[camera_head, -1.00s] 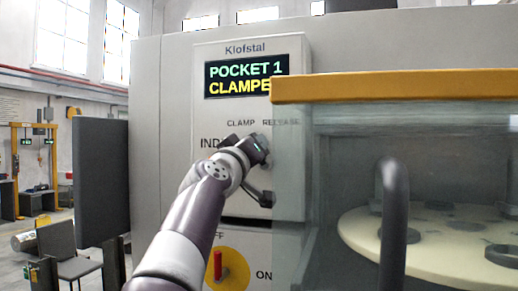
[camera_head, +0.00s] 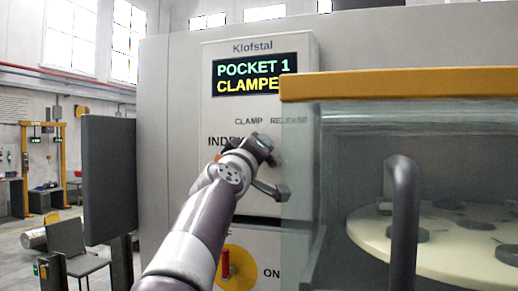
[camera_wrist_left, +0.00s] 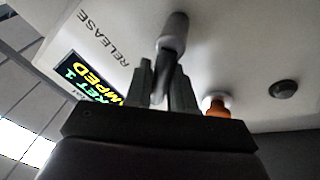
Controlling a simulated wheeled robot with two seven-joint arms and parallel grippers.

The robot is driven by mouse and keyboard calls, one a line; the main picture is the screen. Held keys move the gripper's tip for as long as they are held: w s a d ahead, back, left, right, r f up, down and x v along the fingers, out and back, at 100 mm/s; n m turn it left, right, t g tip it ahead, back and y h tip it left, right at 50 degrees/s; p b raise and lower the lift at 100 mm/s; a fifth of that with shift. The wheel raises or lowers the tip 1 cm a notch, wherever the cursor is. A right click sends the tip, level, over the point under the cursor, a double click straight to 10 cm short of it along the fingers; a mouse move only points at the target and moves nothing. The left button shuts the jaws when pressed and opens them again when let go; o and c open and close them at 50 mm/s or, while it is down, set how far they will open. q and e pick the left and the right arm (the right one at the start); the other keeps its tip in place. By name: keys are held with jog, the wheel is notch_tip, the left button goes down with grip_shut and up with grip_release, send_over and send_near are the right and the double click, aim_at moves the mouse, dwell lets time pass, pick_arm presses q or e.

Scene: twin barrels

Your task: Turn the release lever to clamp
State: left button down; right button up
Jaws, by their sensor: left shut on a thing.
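The release lever (camera_wrist_left: 171,45), a grey rod with a rounded end, stands out from the panel in the left wrist view. My left gripper (camera_wrist_left: 163,78) is shut on it, one finger on each side. The lever's RELEASE label (camera_wrist_left: 107,38) is beside it. In the head view, my left arm reaches the control panel (camera_head: 222,120) below the CLAMP and RELEASE labels, and hides most of the lever and my fingers. The display (camera_head: 252,77) reads POCKET 1 in green and CLAMPED in yellow, its right end covered. My right gripper is not in view.
A glazed guard with a yellow top rail (camera_head: 400,82) and a grey loop handle (camera_head: 402,225) stands close right of my arm. Behind it is a pale round table (camera_head: 365,235). A red switch (camera_head: 226,262) is below. An orange button (camera_wrist_left: 217,107) is near my fingers.

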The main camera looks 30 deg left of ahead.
pick_arm(q)
jog(key=c, duration=1.1)
grip_release()
jog(key=shift+o, duration=0.2)
jog(key=shift+s+f+b, duration=0.2)
jog(key=shift+s+b, duration=0.05)
jog(key=shift+b, duration=0.05)
jog(key=b+v, duration=0.6)
jog(key=v, duration=0.6)
jog(key=shift+s+r, duration=0.1)
jog(key=shift+r, duration=0.1)
